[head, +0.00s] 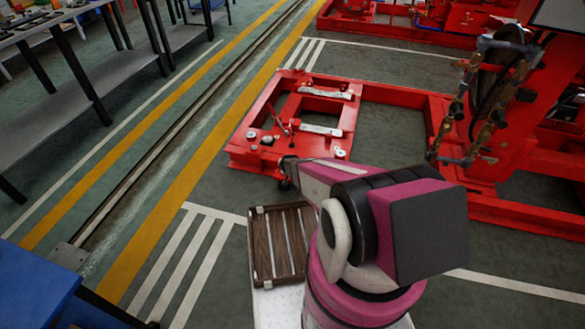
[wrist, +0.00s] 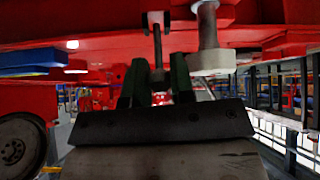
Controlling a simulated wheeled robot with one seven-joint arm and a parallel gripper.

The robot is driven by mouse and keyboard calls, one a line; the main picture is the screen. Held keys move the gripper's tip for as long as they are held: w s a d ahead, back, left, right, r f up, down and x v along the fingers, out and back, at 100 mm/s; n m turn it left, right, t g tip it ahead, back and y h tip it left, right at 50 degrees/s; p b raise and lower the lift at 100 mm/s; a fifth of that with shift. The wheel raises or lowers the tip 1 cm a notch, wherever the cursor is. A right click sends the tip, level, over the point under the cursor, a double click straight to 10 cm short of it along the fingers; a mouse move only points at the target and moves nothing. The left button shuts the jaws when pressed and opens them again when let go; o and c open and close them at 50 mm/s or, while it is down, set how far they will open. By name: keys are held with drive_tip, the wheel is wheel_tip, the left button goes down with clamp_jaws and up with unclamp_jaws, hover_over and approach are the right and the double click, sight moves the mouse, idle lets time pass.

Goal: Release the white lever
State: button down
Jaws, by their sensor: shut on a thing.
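In the wrist view, my gripper (wrist: 156,88) has its two dark green fingers on either side of a thin rod (wrist: 157,48) that hangs from the red frame. The gripper is shut on this rod, which looks dark in the shade. I cannot tell whether it belongs to the white lever. In the head view, my gripper is mostly hidden by my arm, low at the front edge of the red frame (head: 250,163). No white lever shows clearly there.
The red frame carries pale plates (head: 322,130) and small fittings. A brown slatted tray (head: 280,243) lies in front of it. Red machinery with hoses (head: 495,90) stands at the right. Grey benches (head: 75,90) stand at the left. The marked floor between is clear.

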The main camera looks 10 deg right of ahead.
idle(0.3)
drive_tip(key=c, duration=1.2)
unclamp_jaws()
drive_tip(key=shift+c, duration=0.2)
drive_tip(key=shift+s+r, duration=0.1)
drive_tip(key=v, duration=1)
drive_tip(key=shift+s+r, duration=0.2)
drive_tip(key=shift+r, duration=0.05)
drive_tip(key=s+d+r+n+g+y, duration=0.1)
drive_tip(key=s+r+g, duration=0.1)
drive_tip(key=s+r, duration=0.3)
drive_tip(key=s+d+r+n+g+y, duration=0.1)
drive_tip(key=s+r, duration=0.4)
drive_tip(key=r, duration=0.7)
drive_tip(key=s+d+r+n+g, duration=0.1)
drive_tip(key=s+r+g, duration=0.3)
drive_tip(key=r, duration=0.5)
drive_tip(key=shift+s+d+y, duration=0.4)
drive_tip(key=shift+s, duration=0.6)
